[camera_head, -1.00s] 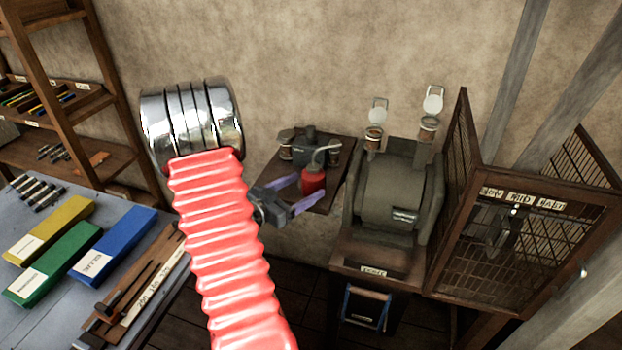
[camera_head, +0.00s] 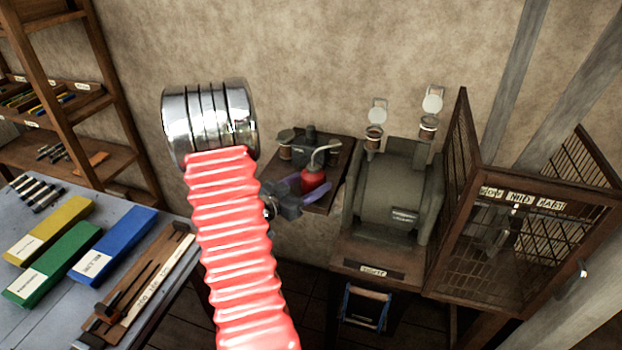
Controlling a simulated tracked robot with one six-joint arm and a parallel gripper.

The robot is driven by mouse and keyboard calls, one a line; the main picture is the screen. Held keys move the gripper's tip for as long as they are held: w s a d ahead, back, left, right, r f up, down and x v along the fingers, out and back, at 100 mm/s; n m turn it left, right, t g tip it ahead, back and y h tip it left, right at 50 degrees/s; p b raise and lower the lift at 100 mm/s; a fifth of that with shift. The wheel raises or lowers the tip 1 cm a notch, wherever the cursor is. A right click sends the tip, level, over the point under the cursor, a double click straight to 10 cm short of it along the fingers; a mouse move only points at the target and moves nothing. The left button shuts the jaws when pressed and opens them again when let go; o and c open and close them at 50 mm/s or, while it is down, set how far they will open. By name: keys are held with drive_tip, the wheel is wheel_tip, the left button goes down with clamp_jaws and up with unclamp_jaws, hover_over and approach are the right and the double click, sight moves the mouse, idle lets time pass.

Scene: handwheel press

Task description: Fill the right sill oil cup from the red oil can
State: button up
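The red oil can (camera_head: 313,179), with a pale curved spout, stands on a small dark wall shelf (camera_head: 322,205). My gripper (camera_head: 304,186) has purple fingers and reaches in from the lower left. Its fingers are apart, one at the can's left and one across its lower front; contact cannot be told. Two amber glass oil cups with raised round lids stand behind the grey machine: the left cup (camera_head: 373,140) and the right cup (camera_head: 428,128). Their fill levels are too small to read. My red ribbed arm sleeve and chrome joint cover part of the view left of the shelf.
A dark fixture (camera_head: 310,146) with small jars beside it stands at the shelf's back. A wooden mesh guard (camera_head: 530,240) is right of the grey machine (camera_head: 395,200). A bench (camera_head: 60,315) with coloured boxes and tools lies at left.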

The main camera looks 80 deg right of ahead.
sight(309, 171)
drive_tip(key=c, duration=0.9)
drive_tip(key=shift+r, duration=2.55)
drive_tip(key=shift+f, duration=0.1)
